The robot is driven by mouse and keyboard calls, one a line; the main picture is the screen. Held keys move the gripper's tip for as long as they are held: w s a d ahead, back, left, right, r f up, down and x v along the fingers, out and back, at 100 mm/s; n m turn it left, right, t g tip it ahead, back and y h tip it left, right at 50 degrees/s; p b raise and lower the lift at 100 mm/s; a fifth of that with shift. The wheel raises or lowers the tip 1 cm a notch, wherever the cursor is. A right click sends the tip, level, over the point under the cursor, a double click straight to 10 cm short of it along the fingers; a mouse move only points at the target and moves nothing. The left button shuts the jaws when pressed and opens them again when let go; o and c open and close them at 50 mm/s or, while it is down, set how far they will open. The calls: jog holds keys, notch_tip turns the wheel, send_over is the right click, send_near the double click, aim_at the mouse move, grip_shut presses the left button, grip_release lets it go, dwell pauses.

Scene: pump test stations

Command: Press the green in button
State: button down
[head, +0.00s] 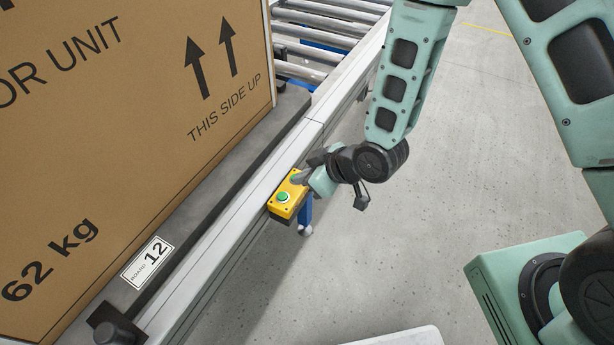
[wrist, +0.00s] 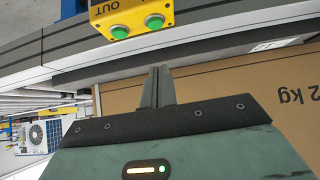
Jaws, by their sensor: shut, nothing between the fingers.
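A yellow button box (head: 288,208) is fixed to the outer side of the conveyor rail. In the head view one green button (head: 282,197) shows on its near end; my gripper (head: 301,177) is at the box's far end and covers part of it. In the wrist view the box (wrist: 128,12) is at the top, cut by the edge, with two green buttons. The left button (wrist: 119,32) is beside the label OUT; the right button (wrist: 154,21) has no readable label in view. My closed, empty fingers (wrist: 160,70) show below the buttons, apart from them in the picture.
The grey floor (head: 400,250) right of the rail is clear. An outdoor-type fan unit (wrist: 40,135) shows in the wrist view.

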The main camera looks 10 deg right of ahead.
aim_at(279, 194)
jog(key=x, duration=0.5)
jog(key=shift+w+a+f, duration=0.1)
jog(key=shift+a+f, duration=0.1)
jog(key=shift+f, duration=0.1)
jog(key=f, duration=0.3)
jog(key=shift+w+a+f, duration=0.2)
jog(key=shift+f, duration=0.5)
